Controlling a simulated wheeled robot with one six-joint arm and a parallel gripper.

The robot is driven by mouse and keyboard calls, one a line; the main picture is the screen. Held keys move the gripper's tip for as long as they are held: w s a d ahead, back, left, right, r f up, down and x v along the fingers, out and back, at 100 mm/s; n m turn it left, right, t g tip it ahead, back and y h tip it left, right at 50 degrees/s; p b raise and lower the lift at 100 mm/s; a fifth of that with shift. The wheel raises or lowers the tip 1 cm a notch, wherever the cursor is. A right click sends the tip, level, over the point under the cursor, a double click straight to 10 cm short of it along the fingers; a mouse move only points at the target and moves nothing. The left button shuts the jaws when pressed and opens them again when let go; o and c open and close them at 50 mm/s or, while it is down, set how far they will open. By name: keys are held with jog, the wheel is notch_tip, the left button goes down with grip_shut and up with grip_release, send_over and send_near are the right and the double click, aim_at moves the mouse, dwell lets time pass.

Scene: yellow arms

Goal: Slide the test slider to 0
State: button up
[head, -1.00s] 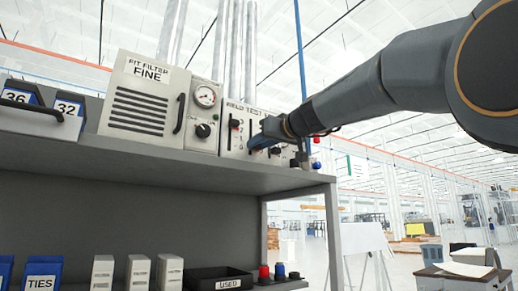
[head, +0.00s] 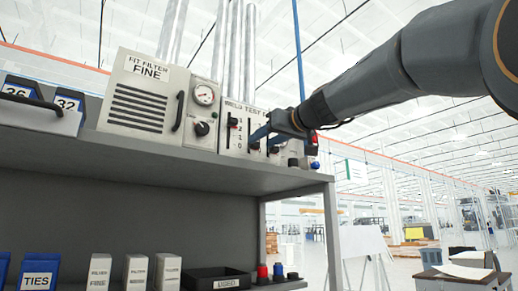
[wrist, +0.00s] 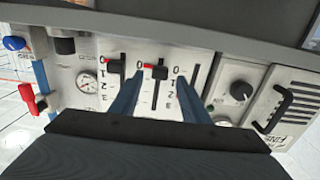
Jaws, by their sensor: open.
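The weld test panel (head: 226,142) stands on the shelf and carries upright slider slots marked with numbers. The middle slider knob (wrist: 157,72), with a red mark, sits at about 0. The neighbouring slider knob (wrist: 116,68) on the left is also near 0. The slot (wrist: 194,76) on the right shows no knob there; in the head view its knob (head: 233,122) is high up. My gripper (wrist: 159,82) is open, its blue fingers on either side of the middle slot, apparently clear of the knob.
The fit filter box (head: 143,92) and a gauge unit (head: 204,113) stand left of the panel. A red knob (wrist: 29,97) and a blue button (wrist: 14,43) are on the panel's other side. The shelf edge (head: 200,167) runs close below the panel.

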jog(key=shift+b+v, duration=0.7)
jog(key=shift+v, duration=1.3)
